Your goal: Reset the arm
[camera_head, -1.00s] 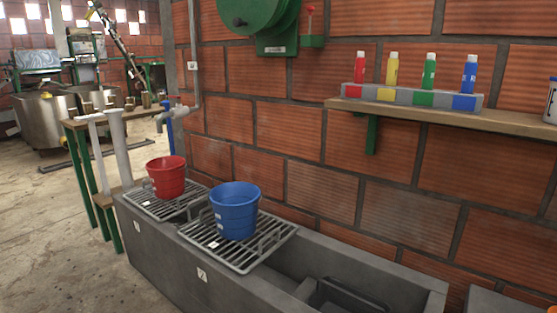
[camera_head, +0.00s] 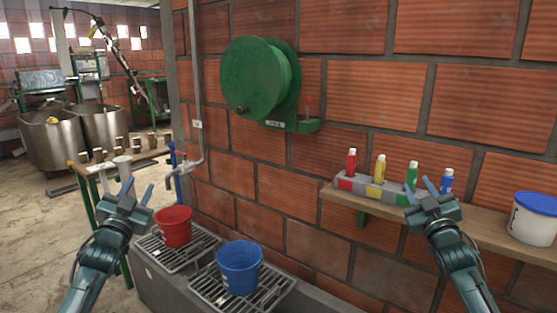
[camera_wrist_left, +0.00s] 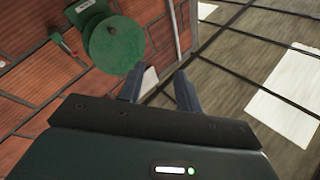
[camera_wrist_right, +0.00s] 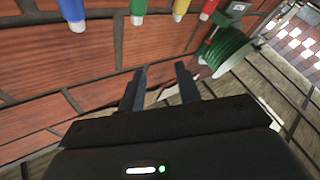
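My left gripper (camera_head: 136,194) is raised at the left of the head view, in front of the wooden stand and left of the red bucket. Its two fingers are spread with nothing between them, also in the left wrist view (camera_wrist_left: 157,88). My right gripper (camera_head: 437,187) is raised at the right, in front of the shelf and partly covering the green and blue bottles' holder. Its fingers are apart and empty, also in the right wrist view (camera_wrist_right: 160,86). Both arms come up from the bottom edge with the fingers pointing upward.
A red bucket (camera_head: 173,227) and a blue bucket (camera_head: 239,268) stand on metal grates over a concrete trough. A wall shelf (camera_head: 480,228) holds several coloured bottles and a white tub (camera_head: 533,219) with a blue lid. A green hose reel (camera_head: 256,78) hangs on the brick wall.

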